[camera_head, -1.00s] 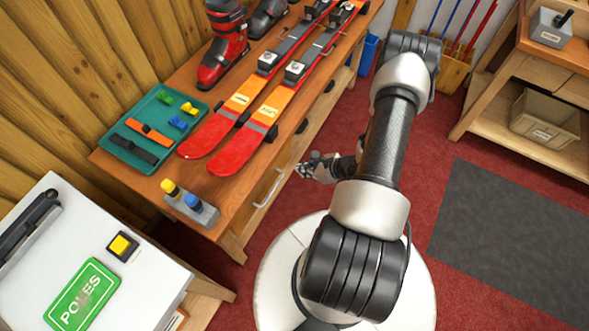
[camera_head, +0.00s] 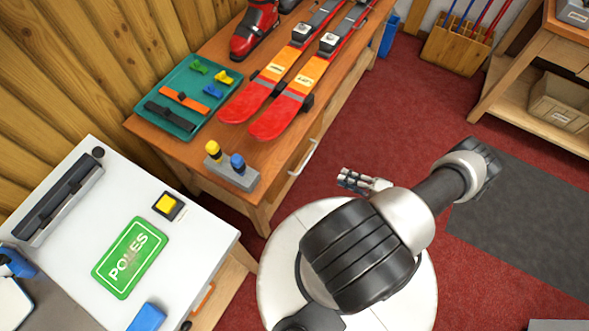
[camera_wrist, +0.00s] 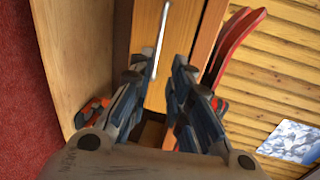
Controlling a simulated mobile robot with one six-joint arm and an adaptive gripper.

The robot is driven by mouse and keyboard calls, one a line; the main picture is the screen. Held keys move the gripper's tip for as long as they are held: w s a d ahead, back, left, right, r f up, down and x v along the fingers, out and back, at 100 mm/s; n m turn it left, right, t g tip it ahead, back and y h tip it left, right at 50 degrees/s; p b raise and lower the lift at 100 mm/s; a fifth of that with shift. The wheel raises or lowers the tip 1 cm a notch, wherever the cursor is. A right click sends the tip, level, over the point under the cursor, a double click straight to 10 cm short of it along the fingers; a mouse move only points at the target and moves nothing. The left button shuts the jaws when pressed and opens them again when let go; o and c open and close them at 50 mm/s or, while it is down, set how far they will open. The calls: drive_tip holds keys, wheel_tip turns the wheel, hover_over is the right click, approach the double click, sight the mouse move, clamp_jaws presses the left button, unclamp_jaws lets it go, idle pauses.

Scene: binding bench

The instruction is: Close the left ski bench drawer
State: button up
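The left drawer's front (camera_head: 290,186) is under the near end of the ski bench top (camera_head: 262,158), with a pale bar handle (camera_head: 302,157). I cannot tell from the head view whether it stands out from the bench. In the wrist view, the handle (camera_wrist: 162,38) shows upright on the wooden drawer front (camera_wrist: 183,35), beyond my fingertips. My gripper (camera_head: 350,180) is to the right of the handle in the head view, apart from it. Its two fingers (camera_wrist: 160,85) are spread with nothing between them.
On the bench are red-orange skis (camera_head: 283,115), a green tray (camera_head: 190,112) of small parts and a grey block with bottles (camera_head: 232,176). A white-topped table (camera_head: 85,230) stands at the left. Red carpet (camera_head: 415,120) lies clear to the right of the bench.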

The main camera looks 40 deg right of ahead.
drive_tip(key=b, duration=0.3)
approach(305, 163)
drive_tip(key=x, duration=1)
drive_tip(key=shift+w+f, duration=0.1)
drive_tip(key=shift+f, duration=0.2)
clamp_jaws()
